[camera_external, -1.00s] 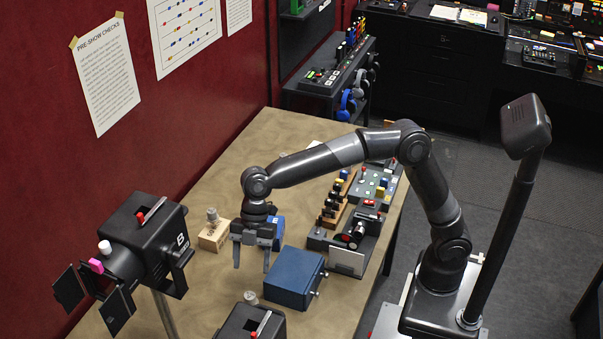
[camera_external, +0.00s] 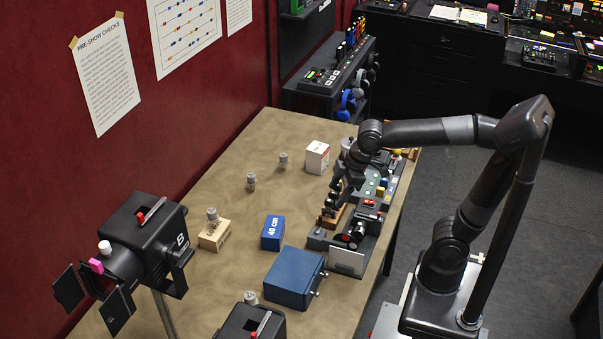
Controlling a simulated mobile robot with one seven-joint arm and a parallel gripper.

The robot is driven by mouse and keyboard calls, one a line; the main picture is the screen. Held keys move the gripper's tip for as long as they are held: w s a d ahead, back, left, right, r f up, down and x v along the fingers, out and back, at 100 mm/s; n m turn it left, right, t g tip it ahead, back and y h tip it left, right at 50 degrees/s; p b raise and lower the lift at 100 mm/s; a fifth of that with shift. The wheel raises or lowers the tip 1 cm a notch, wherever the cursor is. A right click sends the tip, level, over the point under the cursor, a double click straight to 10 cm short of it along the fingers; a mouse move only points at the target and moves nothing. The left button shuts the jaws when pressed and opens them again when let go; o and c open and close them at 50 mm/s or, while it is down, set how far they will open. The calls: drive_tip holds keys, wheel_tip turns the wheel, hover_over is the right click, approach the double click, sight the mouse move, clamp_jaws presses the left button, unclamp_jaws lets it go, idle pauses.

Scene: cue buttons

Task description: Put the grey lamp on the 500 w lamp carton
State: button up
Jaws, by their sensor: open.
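Several small grey lamps show. One grey lamp (camera_external: 251,181) and another grey lamp (camera_external: 283,160) stand on the tan table, a third (camera_external: 212,215) is at the top of a tan box (camera_external: 214,236), and one (camera_external: 250,297) shows at the front by a black lantern. A white carton (camera_external: 317,157) with red marks stands at the back of the table; its print is too small to read, so I cannot confirm 500 w. My gripper (camera_external: 342,190) is open, right of the carton and above the row of dark-handled items. Its fingertips are hard to separate from them.
A blue box marked 40 cm (camera_external: 272,233) and a larger blue case (camera_external: 294,278) stand mid-table. A black lantern (camera_external: 150,240) is at left. A control panel (camera_external: 382,185) and black gear (camera_external: 348,232) line the right edge. The table's left middle is clear.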

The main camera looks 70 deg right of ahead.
drive_tip(key=s+d+f+m+t+h, duration=0.1)
drive_tip(key=s+d+f+m, duration=0.4)
drive_tip(key=s+d, duration=0.5)
drive_tip(key=shift+s+d+f+m, duration=0.15)
drive_tip(key=shift+s+f+m, duration=0.35)
drive_tip(key=shift+m, duration=0.4)
